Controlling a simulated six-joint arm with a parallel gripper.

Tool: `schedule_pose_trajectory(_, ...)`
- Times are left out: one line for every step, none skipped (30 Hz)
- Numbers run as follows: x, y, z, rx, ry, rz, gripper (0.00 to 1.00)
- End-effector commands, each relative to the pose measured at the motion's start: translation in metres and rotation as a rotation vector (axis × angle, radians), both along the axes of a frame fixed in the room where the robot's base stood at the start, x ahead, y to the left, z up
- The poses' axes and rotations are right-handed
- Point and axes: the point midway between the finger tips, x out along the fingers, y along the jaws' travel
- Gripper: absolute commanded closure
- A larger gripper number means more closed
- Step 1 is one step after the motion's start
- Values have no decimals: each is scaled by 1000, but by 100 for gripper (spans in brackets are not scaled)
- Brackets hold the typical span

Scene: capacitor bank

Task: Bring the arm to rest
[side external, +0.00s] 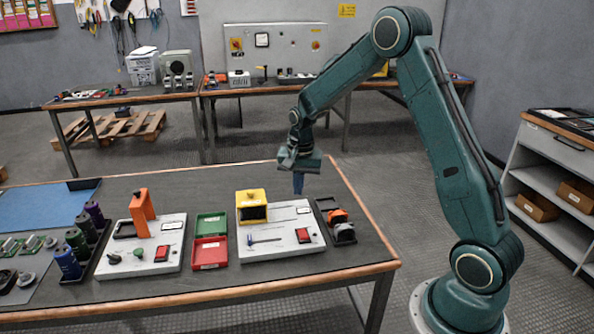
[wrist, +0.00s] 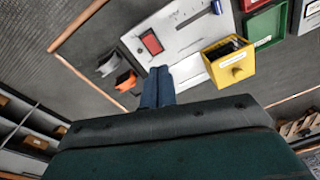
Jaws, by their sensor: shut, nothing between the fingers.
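My gripper (side external: 298,183) hangs below the wrist of my green arm, above the far right part of the workbench (side external: 270,289). Its blue fingers are together with nothing between them. In the wrist view the shut fingers (wrist: 158,88) point toward the right-hand white panel (wrist: 183,42). The gripper appears clear of these things.
A tray with orange and grey parts (side external: 343,233) lies right of the panel. Green (side external: 210,223) and red (side external: 209,252) bins sit to its left. A second white panel (side external: 140,262) bears an orange upright part (side external: 142,205). Coloured cylinders (side external: 67,262) stand at the left.

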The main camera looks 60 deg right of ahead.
Motion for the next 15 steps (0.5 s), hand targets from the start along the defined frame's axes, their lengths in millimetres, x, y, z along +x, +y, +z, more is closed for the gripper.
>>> schedule_pose_trajectory(-4, 8, 16, -7, -15, 35, 100)
schedule_pose_trajectory(-6, 11, 23, -11, -21, 53, 100)
schedule_pose_trajectory(-10, 16, 33, -16, -30, 80, 100)
schedule_pose_trajectory(-13, 20, 40, -20, -37, 99, 100)
schedule_pose_trajectory(-16, 24, 47, -23, -43, 119, 100)
schedule_pose_trajectory(-20, 29, 56, -28, -52, 144, 100)
schedule_pose_trajectory(-23, 33, 63, -32, -58, 164, 100)
schedule_pose_trajectory(-27, 37, 70, -36, -65, 183, 100)
schedule_pose_trajectory(-32, 42, 78, -41, -72, 210, 100)
schedule_pose_trajectory(-35, 46, 84, -46, -79, 228, 100)
schedule_pose_trajectory(-39, 49, 90, -49, -85, 247, 100)
schedule_pose_trajectory(-45, 54, 98, -55, -95, 272, 100)
schedule_pose_trajectory(-49, 58, 104, -60, -101, 292, 100)
schedule_pose_trajectory(-53, 61, 109, -64, -108, 311, 100)
schedule_pose_trajectory(-59, 66, 116, -70, -116, 337, 100)
